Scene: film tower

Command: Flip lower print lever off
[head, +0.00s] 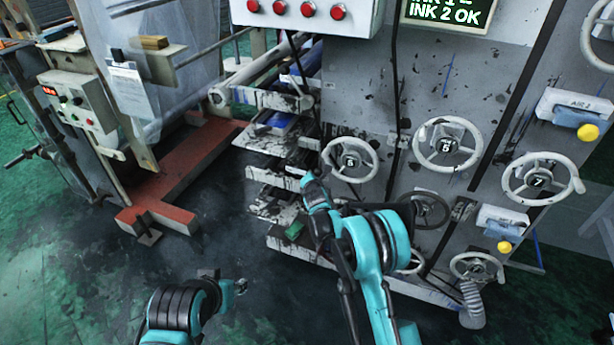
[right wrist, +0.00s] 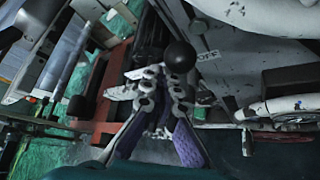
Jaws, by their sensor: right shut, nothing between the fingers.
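In the right wrist view a lever with a round black knob (right wrist: 180,55) stands just beyond my right gripper (right wrist: 158,80), beside a panel label that reads OFF (right wrist: 207,55). The right gripper is shut and empty, its fingertips close to the knob's shaft; I cannot tell whether they touch. A second black knob (right wrist: 77,105) shows further left. In the head view my right arm reaches to the machine's front (head: 350,100), and the arm hides the lever. My left gripper (head: 240,286) is low over the floor, away from the machine; its fingers are too small to read.
A red floor beam (head: 190,165) and a control box (head: 78,100) stand further left. The floor around my left gripper is clear.

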